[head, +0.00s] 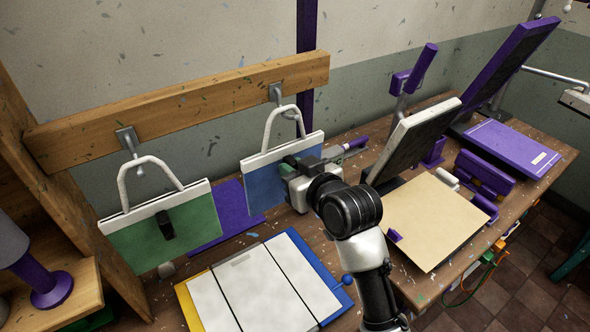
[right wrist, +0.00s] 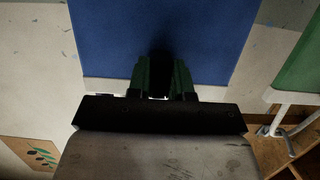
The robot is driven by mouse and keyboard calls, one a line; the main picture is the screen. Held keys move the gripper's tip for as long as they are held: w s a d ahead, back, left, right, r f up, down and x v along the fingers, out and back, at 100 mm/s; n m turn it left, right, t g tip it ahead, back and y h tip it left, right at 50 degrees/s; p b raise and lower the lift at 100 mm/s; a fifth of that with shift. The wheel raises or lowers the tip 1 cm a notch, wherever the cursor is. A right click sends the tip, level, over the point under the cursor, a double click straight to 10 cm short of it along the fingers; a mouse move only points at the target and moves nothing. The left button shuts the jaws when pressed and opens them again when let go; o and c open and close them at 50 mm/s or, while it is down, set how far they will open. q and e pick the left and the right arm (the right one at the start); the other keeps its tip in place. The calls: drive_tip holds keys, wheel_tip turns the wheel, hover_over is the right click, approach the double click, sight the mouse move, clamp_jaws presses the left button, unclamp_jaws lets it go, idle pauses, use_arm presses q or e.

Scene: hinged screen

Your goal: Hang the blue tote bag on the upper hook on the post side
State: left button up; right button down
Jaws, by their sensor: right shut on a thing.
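The blue tote bag (head: 264,185) has a pale top band and a white loop handle (head: 268,130). It hangs upright below the right-hand hook (head: 277,92) on a wooden rail. The handle's top is close to this hook; I cannot tell whether it rests on it. My right gripper (head: 297,163) is shut on the front of the bag near its top band. The right wrist view shows its dark fingers (right wrist: 163,76) against the blue bag (right wrist: 105,40); the gripped part is hidden between them. My left gripper is not in view.
A green tote bag (head: 188,238) hangs at the rail's left-hand hook (head: 127,138). The wooden rail (head: 200,98) runs above the desk, before a purple post (head: 307,50). A folder (head: 208,306) lies below the bags. A tilted screen (head: 420,140) stands to the right.

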drive_tip(key=shift+s+r, duration=0.1)
idle(0.3)
drive_tip(key=shift+r+p+v, duration=0.25)
drive_tip(key=shift+p+v, duration=0.8)
drive_tip(key=shift+v, duration=0.3)
drive_tip(key=shift+r+p+v, duration=0.25)
drive_tip(key=shift+p+v, duration=0.75)
drive_tip(key=shift+v, duration=0.35)
drive_tip(key=shift+s+d+r, duration=0.1)
drive_tip(key=shift+d, duration=0.05)
drive_tip(key=shift+p+v, duration=1.2)
drive_tip(key=shift+v, duration=1.05)
